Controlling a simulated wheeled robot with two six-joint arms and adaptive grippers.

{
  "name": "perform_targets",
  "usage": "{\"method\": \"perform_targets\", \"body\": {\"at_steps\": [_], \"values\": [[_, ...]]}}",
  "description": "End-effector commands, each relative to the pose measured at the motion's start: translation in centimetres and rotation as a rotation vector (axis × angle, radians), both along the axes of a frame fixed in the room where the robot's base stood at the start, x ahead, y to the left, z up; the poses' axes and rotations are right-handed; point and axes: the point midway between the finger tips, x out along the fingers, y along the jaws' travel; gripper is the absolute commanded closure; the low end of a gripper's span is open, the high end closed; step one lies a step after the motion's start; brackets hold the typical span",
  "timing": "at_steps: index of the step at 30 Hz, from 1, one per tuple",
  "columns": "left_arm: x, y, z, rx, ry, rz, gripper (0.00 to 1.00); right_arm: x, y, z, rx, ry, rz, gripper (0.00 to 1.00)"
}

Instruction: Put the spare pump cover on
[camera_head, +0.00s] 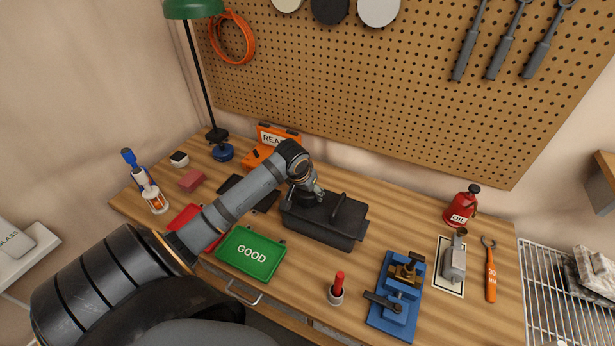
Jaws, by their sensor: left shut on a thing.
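My left gripper (312,195) reaches over the left part of a black lidded box (325,229) in the middle of the bench. It is shut on a small dark thing at the box's top; my fingers hide its shape, and I cannot tell whether it belongs to the box. A handle (339,204) stands on the lid just right of the gripper. A grey metal unit (455,262), perhaps the pump, sits on a white-edged mat at the right. A blue fixture (398,298) holds a brass part (407,271). No part is clearly recognisable as the spare pump cover. My right gripper is out of view.
A green GOOD tray (250,253) and a partly hidden red tray (192,219) lie left of the box. A red-handled tool (338,287) stands in front. A red oil can (461,206) and an orange wrench (490,270) are at the right. A lamp (199,70) rises behind.

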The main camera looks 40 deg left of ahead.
Motion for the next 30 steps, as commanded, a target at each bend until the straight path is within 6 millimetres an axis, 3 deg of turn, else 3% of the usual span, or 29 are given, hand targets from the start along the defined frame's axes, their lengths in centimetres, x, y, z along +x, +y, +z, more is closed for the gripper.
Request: {"method": "perform_targets", "body": {"at_steps": [30], "values": [[0.1, 0.0, -1.6, 0.000, -0.002, 0.000, 0.90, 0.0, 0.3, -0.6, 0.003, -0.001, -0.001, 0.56]]}}
